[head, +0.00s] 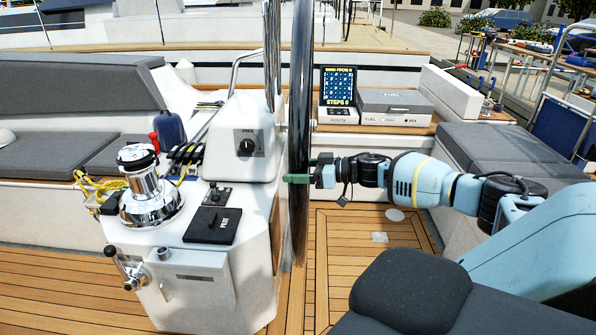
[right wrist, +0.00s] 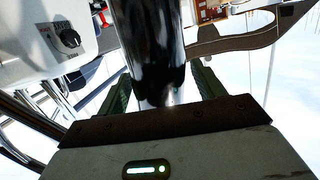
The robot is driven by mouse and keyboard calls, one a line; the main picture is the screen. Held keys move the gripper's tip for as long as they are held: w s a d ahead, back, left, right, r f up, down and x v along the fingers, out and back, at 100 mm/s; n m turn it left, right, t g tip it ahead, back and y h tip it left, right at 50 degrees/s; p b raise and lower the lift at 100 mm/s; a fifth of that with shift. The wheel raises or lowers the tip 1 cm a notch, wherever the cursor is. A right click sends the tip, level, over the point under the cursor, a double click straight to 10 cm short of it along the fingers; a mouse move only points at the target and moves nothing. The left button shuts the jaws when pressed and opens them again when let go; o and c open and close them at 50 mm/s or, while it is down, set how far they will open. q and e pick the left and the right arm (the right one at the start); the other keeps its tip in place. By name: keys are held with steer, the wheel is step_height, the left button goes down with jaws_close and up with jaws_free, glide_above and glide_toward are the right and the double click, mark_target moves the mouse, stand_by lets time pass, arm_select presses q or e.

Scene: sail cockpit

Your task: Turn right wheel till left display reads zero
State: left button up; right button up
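The large dark wheel (head: 300,80) stands nearly edge-on in the middle of the head view; its shiny rim also fills the centre of the right wrist view (right wrist: 150,50). My right gripper (head: 297,178) reaches it from the right, with green fingers on either side of the rim. In the right wrist view the gripper (right wrist: 162,88) looks open, with a narrow gap beside the rim; firm contact does not show. A display (head: 338,87) behind the wheel has a blue grid and a bottom line like "STEPS 0", whose digit is hard to read. My left gripper is not in view.
A white console (head: 225,160) with a knob (head: 249,146) and a black cover (head: 212,225) stands left of the wheel. A chrome winch (head: 146,190) is on it. A grey box (head: 394,103) sits right of the display. Grey cushions (head: 500,150) line the right side.

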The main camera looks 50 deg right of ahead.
steer(key=shift+v, duration=0.8)
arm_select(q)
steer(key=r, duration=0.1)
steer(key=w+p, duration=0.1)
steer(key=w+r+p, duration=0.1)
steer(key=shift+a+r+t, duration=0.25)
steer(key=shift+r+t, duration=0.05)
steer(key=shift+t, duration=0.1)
arm_select(e)
steer(key=f+v, duration=0.1)
steer(key=v, duration=0.5)
steer(key=shift+r, duration=0.5)
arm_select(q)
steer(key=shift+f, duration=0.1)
arm_select(e)
steer(key=shift+s+d, duration=0.1)
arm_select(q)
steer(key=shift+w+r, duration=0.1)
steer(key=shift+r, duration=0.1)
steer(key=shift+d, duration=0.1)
